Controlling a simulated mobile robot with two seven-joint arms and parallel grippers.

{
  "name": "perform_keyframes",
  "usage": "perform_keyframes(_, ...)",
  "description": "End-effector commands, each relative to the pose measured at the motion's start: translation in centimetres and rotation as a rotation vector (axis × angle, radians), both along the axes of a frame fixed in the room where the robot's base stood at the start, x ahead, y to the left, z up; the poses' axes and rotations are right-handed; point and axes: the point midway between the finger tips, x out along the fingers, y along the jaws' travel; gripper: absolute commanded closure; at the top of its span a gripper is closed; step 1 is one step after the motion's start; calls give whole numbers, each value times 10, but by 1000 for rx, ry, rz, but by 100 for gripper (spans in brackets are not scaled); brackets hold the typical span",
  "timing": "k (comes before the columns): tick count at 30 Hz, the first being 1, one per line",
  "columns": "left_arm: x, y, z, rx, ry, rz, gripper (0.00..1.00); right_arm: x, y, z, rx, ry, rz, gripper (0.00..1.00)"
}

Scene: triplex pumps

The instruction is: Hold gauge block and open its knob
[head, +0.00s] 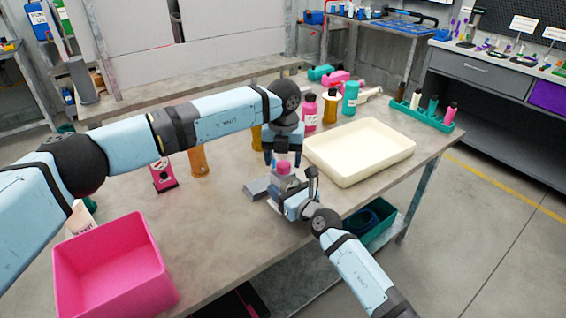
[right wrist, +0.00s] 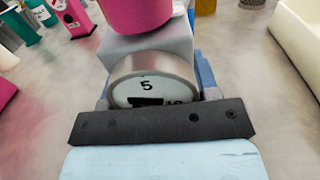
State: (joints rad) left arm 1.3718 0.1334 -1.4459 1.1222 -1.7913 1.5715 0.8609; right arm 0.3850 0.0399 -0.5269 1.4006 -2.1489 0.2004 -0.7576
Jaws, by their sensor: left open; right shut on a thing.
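Contact with the knob cannot be told. The block's far side is hidden.
A cream tray (head: 345,180) is to the right, a pink bin (head: 115,270) at front left. Bottles (head: 310,112) stand behind, an orange bottle (head: 198,161) to the left. The front middle of the table is clear.

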Motion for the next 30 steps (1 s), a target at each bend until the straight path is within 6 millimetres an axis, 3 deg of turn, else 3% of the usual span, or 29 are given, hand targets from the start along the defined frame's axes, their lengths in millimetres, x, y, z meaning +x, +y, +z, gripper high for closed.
perform_keyframes(9,1,0,69,0,-3,0,37,0,0,-1,0,1,0,83)
perform_keyframes(15,0,1,96,1,0,1,37,0,0,-1,0,1,0,83)
perform_keyframes(30,0,1,103,1,0,1,37,0,0,0,-1,1,0,83)
